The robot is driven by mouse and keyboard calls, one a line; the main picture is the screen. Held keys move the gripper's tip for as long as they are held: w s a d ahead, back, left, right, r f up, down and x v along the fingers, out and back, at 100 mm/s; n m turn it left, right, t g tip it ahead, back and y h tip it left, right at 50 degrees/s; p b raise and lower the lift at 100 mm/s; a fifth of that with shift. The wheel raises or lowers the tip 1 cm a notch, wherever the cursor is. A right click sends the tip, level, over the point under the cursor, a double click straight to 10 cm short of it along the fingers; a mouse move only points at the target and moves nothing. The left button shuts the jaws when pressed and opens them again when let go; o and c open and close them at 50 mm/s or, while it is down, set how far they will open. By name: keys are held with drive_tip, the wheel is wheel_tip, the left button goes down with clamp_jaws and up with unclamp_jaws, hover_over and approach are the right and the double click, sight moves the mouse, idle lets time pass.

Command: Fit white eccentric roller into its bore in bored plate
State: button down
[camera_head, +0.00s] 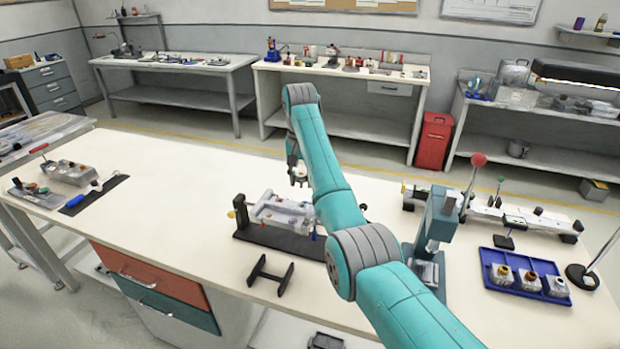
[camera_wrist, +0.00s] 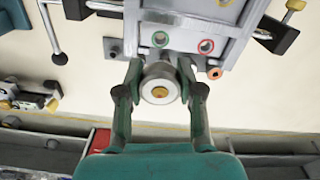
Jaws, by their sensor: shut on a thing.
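My gripper (camera_wrist: 160,72) is shut on the white eccentric roller (camera_wrist: 160,92), a round pale disc with a yellow, brassy centre, facing the wrist camera. The bored plate (camera_wrist: 184,58) lies beyond the roller in the wrist view.
A black H-shaped stand (camera_head: 270,275) is in front of the fixture. A teal press (camera_head: 436,225) stands right of it, near my arm. A blue tray (camera_head: 523,278) with several small parts and a long rail (camera_head: 500,214) are farther right. The bench's left middle is clear.

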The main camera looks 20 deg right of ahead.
drive_tip(key=shift+f, duration=0.1)
drive_tip(key=shift+f, duration=2.7)
drive_tip(key=shift+f, duration=1.05)
drive_tip(key=c, duration=0.7)
unclamp_jaws()
drive_tip(key=shift+o, duration=0.2)
wheel_tip(320, 180, up, 8)
drive_tip(key=shift+f, duration=0.25)
